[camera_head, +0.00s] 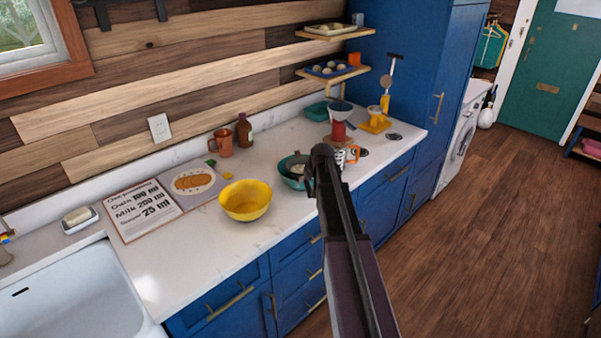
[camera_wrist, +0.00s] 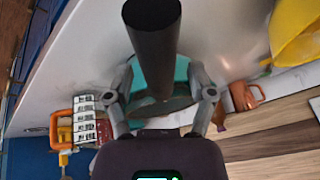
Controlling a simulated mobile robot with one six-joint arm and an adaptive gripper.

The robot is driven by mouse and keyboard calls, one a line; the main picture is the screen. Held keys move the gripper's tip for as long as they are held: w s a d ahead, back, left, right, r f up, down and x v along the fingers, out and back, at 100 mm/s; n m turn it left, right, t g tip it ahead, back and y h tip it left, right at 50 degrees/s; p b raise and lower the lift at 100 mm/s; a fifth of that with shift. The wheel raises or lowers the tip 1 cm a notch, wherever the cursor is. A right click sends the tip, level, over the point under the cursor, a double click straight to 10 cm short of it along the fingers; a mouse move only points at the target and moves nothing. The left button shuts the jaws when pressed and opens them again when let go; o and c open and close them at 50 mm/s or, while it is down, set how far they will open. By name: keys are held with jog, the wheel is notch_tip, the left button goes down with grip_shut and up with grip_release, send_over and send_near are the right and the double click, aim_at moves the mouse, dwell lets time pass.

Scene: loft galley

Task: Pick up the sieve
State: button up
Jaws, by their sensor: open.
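I cannot pick out the sieve for certain. A teal bowl (camera_head: 285,163) stands on the counter, partly behind my arm, with something pale in it that I cannot identify. In the wrist view the teal bowl (camera_wrist: 182,70) lies beyond my gripper (camera_wrist: 161,82), whose two grey fingers are spread apart on either side of it. A dark cylinder (camera_wrist: 153,40) covers the middle of that view and hides much of the bowl. I see nothing held between the fingers. The head view mostly hides my gripper behind the arm.
A yellow bowl (camera_head: 246,204) stands left of the teal bowl. A striped mug (camera_head: 345,155) stands close by on the right. A copper mug (camera_head: 222,143) and brown bottle (camera_head: 244,131) stand behind, near the wall. The counter front (camera_head: 185,265) is clear.

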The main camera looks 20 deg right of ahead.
grip_shut()
jog(key=shift+r, duration=0.1)
dwell(0.3)
notch_tip(320, 180, up, 10)
jog(key=p, duration=1)
dwell(0.6)
